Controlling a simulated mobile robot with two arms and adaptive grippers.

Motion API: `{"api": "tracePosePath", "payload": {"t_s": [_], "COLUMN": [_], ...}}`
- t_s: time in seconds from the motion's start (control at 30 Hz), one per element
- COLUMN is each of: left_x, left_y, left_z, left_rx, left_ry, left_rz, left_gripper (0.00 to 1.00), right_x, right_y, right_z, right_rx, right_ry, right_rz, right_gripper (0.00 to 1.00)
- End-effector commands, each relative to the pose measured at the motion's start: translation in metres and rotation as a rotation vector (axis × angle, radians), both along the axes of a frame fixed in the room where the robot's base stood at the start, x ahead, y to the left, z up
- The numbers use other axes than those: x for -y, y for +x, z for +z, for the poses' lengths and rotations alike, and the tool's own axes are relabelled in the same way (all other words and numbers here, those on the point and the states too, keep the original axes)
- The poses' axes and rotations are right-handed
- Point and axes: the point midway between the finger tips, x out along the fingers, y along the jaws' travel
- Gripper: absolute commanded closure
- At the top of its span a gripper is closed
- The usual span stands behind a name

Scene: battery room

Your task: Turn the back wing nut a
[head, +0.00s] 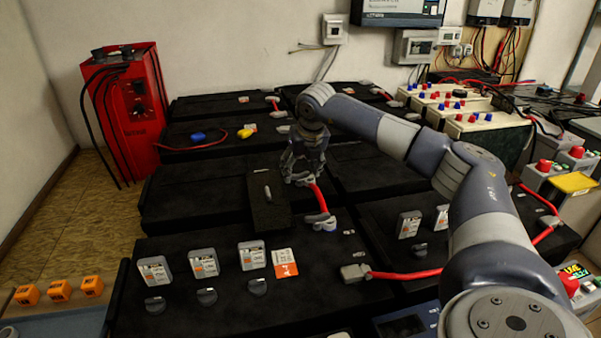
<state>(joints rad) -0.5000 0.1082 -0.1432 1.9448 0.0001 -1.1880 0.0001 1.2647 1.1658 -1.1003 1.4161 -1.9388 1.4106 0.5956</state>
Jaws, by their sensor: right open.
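My right arm reaches in from the right, and its right gripper (303,168) is open over the black battery in the middle. The gripper points down at the back end of a short red cable (318,198). The cable's front end has a grey terminal clamp (322,222). I cannot make out a wing nut clearly; the fingers partly cover the back clamp, and I cannot tell whether they touch it. A dark plate with a small grey piece (267,190) lies just left of the gripper. My left gripper is not in view.
Several black batteries fill the bench. Grey-labelled boxes (204,263) and an orange-and-white card (285,263) lie on the front battery. A longer red cable (405,275) runs right. A red charger (130,110) stands at the left. Orange blocks (58,290) sit at the lower left.

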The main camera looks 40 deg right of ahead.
Motion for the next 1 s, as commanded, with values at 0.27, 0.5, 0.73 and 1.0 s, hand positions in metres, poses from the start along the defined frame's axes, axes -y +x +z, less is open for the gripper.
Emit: {"api": "tracePosePath", "payload": {"t_s": [0.27, 0.5, 0.73, 1.0], "left_x": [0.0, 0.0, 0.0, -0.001], "left_y": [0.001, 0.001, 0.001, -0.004], "left_z": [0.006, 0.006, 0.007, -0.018], "left_rx": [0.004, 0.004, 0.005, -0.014], "left_ry": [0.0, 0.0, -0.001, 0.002], "left_rz": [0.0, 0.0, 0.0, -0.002], "left_gripper": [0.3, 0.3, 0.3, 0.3], "right_x": [0.002, 0.002, 0.002, 0.0], "right_y": [0.005, 0.005, 0.004, 0.005], "right_z": [-0.012, -0.012, -0.011, -0.011], "right_rx": [0.001, 0.0, 0.0, -0.002], "right_ry": [0.0, 0.0, 0.0, 0.0], "right_rz": [0.0, 0.0, -0.003, -0.106], "right_gripper": [0.42, 0.58, 0.74, 0.74]}}
